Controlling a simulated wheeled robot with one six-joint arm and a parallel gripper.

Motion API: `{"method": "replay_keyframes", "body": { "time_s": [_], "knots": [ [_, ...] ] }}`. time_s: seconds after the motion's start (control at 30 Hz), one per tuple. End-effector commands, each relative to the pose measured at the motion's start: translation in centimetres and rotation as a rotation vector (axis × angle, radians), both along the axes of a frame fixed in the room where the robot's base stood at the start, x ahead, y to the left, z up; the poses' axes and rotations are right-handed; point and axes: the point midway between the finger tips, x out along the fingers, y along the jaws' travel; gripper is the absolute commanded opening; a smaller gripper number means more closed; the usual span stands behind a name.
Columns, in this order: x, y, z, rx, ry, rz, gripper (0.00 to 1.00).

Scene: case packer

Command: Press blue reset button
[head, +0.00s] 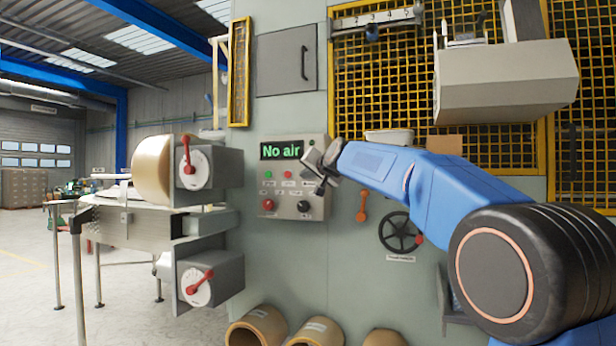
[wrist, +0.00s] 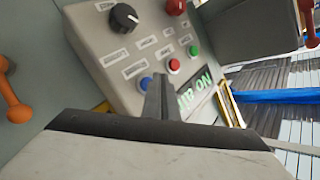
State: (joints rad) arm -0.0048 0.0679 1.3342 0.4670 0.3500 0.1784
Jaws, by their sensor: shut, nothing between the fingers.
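The blue reset button (wrist: 145,83) is on the sloped grey control panel (wrist: 98,46), partly behind my fingers in the wrist view. In the head view my gripper covers its spot. My gripper (head: 312,166) is shut and empty, its tips at the panel's right side below the display. In the wrist view the closed fingertips (wrist: 159,80) overlap the button's right edge. I cannot tell whether they touch it. The display (head: 281,150) reads "No air" in green.
In the wrist view, a small red button (wrist: 174,66) and a green button (wrist: 193,50) sit beside the blue one. A black knob (head: 303,206) and a larger red button (head: 267,204) are lower on the panel. An orange handle (head: 362,205) and black handwheel (head: 400,233) are to the right.

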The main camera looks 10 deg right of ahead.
Motion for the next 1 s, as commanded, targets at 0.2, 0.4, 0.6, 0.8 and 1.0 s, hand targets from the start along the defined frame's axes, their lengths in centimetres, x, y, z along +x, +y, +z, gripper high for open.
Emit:
{"method": "replay_keyframes", "body": {
  "time_s": [0.2, 0.4, 0.6, 0.8, 1.0],
  "knots": [
    [0.0, 0.0, 0.0, 0.0, 0.0, 0.0, 0.0],
    [0.0, 0.0, 0.0, 0.0, 0.0, 0.0, 0.0],
    [0.0, 0.0, 0.0, 0.0, 0.0, 0.0, 0.0],
    [0.21, -0.17, 0.01, 0.0, 0.0, 0.0, 0.0],
    [0.64, -0.51, 0.06, 0.001, 0.0, 0.0, 0.0]
  ]
}}
